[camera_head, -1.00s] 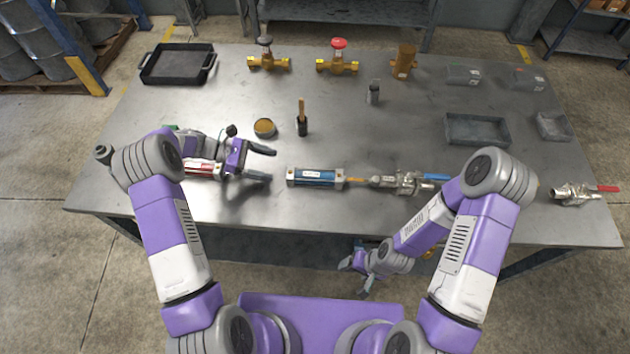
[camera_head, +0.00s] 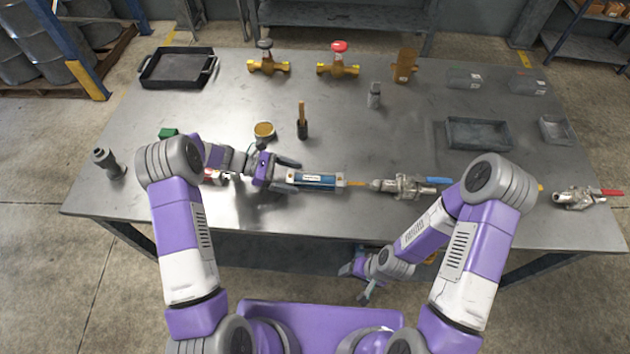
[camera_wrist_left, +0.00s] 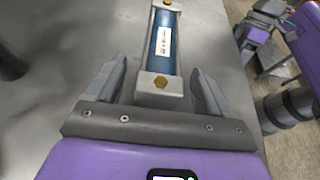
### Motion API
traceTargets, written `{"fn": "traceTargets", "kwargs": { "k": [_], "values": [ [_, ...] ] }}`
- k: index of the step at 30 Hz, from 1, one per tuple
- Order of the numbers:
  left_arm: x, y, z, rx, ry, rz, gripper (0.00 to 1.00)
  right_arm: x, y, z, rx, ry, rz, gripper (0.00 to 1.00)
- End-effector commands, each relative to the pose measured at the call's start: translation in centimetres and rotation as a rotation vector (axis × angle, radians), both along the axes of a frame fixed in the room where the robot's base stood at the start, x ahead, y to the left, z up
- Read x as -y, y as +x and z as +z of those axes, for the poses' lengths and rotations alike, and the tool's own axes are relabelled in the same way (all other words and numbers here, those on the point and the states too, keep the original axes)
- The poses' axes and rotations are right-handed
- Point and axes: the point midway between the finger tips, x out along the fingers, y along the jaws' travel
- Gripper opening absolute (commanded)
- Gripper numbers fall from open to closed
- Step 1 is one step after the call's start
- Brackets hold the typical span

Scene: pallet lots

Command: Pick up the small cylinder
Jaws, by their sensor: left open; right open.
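A blue cylinder (camera_head: 318,181) with silver end caps and a white label lies on the table in front of me. A red cylinder (camera_head: 211,177) lies to its left, mostly hidden under my left arm. My left gripper (camera_head: 295,177) is open at the blue cylinder's left end. In the left wrist view, the blue cylinder (camera_wrist_left: 163,48) runs lengthwise away from me, its near end cap between the open fingers, with gaps on both sides. My right gripper (camera_head: 356,284) is open and empty, low in front of the table's near edge.
A silver valve with a blue handle (camera_head: 409,187) lies right of the blue cylinder, close to its rod. A round tin (camera_head: 264,131) and a brush (camera_head: 302,125) stand behind. A black tray (camera_head: 178,68) and a grey tray (camera_head: 478,134) sit farther off.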

Motion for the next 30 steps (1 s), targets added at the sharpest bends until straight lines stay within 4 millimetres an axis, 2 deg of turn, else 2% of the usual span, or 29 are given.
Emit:
{"fn": "traceTargets", "kwargs": {
  "k": [2,17,26,30],
  "values": [
    [0.0,0.0,0.0,0.0,0.0,0.0,0.78,0.0,0.0,0.0,0.0,0.0,0.0,0.73],
    [0.0,0.0,0.1,0.0,-0.001,0.0,0.01,0.0,0.0,0.0,0.0,0.0,0.0,0.73],
    [0.0,0.1,0.5,0.003,-0.005,0.0,0.0,0.0,0.0,0.0,0.0,0.0,0.0,0.73],
    [0.0,0.1,2.2,0.006,-0.006,0.0,0.0,0.0,0.0,0.3,0.0,0.0,0.0,0.73]
  ]
}}
